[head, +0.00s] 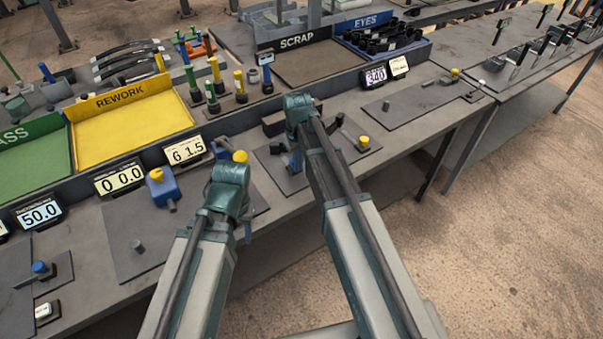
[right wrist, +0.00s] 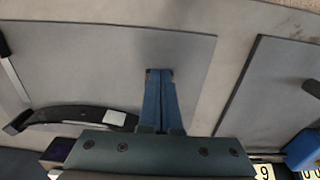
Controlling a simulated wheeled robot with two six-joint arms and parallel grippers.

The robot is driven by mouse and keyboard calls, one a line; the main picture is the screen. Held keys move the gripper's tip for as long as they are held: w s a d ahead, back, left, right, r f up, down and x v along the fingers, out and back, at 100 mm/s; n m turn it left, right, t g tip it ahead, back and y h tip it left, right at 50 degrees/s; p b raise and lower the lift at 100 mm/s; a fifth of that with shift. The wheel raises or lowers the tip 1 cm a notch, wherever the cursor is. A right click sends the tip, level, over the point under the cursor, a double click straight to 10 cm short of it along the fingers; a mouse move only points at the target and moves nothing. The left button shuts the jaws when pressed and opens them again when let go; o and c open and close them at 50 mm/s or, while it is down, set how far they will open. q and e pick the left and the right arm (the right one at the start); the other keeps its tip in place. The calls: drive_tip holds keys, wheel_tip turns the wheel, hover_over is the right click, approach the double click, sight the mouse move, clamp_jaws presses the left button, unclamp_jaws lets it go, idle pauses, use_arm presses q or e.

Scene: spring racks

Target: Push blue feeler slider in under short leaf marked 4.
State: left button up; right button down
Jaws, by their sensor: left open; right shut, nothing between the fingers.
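My right gripper (head: 295,163) is shut and empty, its blue fingers over a grey plate (head: 265,160). In the right wrist view its fingers (right wrist: 158,74) are together above bare plate. A short black curved leaf (right wrist: 70,114) with a pale, unreadable tag lies on that plate beside the fingers, apart from them. I cannot read a 4 on it. I cannot surely pick out the blue feeler slider; part of the plate is hidden by my right arm. My left gripper (head: 247,232) is open and empty above the front of the bench, farther left.
A blue block (head: 166,189) with a yellow knob stands left by the G 1.5 display (head: 186,150). A yellow-knobbed post (head: 363,143) stands right of my right gripper. The yellow REWORK tray (head: 135,130) and the SCRAP tray (head: 320,66) lie behind. Another grey plate (head: 420,105) is farther right.

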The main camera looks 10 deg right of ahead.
sight(298, 176)
drive_tip(key=shift+w+r, duration=0.1)
wheel_tip(298, 176, up, 7)
drive_tip(key=p, duration=0.7)
idle(0.4)
drive_tip(key=shift+s, duration=0.25)
drive_tip(key=s+a, duration=0.4)
drive_tip(key=s, duration=0.6)
drive_tip(key=s+a+h, duration=0.1)
drive_tip(key=s+a, duration=0.3)
drive_tip(key=s, duration=0.6)
drive_tip(key=shift+a, duration=0.15)
drive_tip(key=shift+s, duration=0.1)
idle(1.0)
